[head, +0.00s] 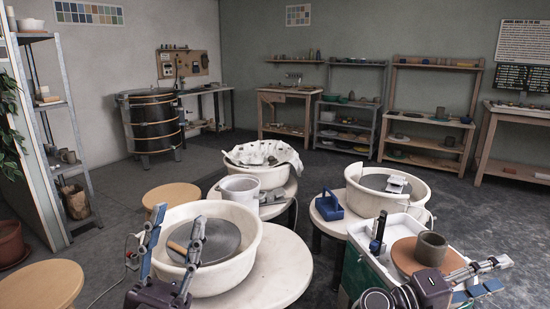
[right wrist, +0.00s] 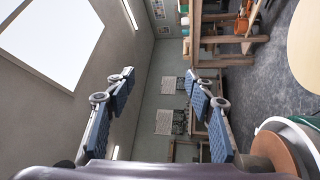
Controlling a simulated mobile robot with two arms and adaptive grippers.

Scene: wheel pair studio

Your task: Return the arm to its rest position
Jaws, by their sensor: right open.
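My left gripper (head: 178,217) stands in front of the nearest wheel, its two fingers apart and nothing seen between them. My right gripper (head: 445,238) is open, its fingers spread wide near a white-topped stand at the right. In the right wrist view the right gripper (right wrist: 158,74) has only wall and distant furniture between its fingers. A grey-brown clay cylinder (head: 431,249) stands upright on a round terracotta bat (head: 402,252). The bat also shows at the lower right of the right wrist view (right wrist: 275,150), outside the fingers.
The near wheel has a cream basin (head: 246,268) and a grey wheel head (head: 222,240) with a wooden-handled tool on it. A second basin (head: 354,198), a white bucket (head: 240,188) and a blue caddy (head: 328,206) stand behind. Wooden stools (head: 40,287) are at the left.

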